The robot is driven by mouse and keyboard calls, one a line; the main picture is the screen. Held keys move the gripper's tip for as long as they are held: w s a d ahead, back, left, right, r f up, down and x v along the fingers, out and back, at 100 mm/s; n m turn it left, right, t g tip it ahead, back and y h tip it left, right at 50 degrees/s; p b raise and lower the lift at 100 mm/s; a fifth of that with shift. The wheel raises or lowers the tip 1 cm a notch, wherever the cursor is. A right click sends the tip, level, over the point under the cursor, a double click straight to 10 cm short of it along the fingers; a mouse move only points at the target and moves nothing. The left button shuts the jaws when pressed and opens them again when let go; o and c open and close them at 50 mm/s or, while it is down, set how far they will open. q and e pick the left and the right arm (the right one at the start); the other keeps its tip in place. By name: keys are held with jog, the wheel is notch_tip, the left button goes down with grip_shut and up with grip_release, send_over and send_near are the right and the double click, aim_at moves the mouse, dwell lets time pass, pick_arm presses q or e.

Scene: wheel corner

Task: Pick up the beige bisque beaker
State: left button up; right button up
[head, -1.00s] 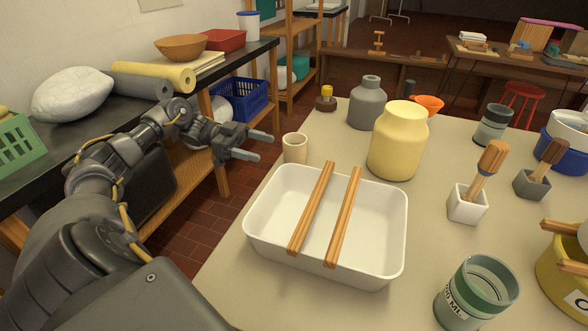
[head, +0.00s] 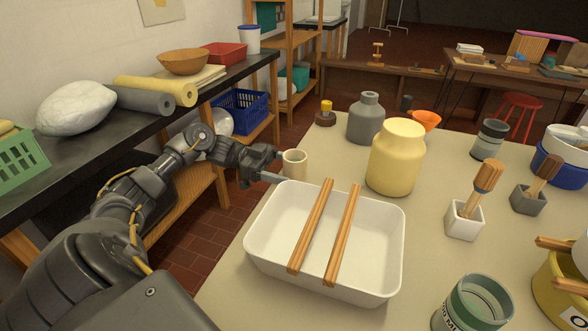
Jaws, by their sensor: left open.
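The beige bisque beaker (head: 295,164) stands upright on the table's left edge, just behind the white basin. It is a small cream cup with an open top. My left gripper (head: 281,167) comes in from the left at the beaker. Its fingers are open; one finger shows in front of the beaker's lower left, and the other is at its far left side, partly hidden. I cannot tell whether either finger touches the beaker. My right gripper is not in view.
The white basin (head: 262,241) with two wooden sticks (head: 312,226) across it stands close in front of the beaker. A yellow jar (head: 396,157) and a grey bottle (head: 366,119) stand to the right and behind. A dark shelf bench (head: 90,130) lies left, across a gap.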

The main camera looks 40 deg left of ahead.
pick_arm(q)
jog(key=shift+x, duration=1.2)
jog(key=c, duration=1.2)
jog(key=shift+r, duration=0.25)
jog(key=shift+c, duration=0.2)
notch_tip(320, 180, up, 10)
jog(key=p, duration=0.1)
jog(key=shift+f, duration=0.2)
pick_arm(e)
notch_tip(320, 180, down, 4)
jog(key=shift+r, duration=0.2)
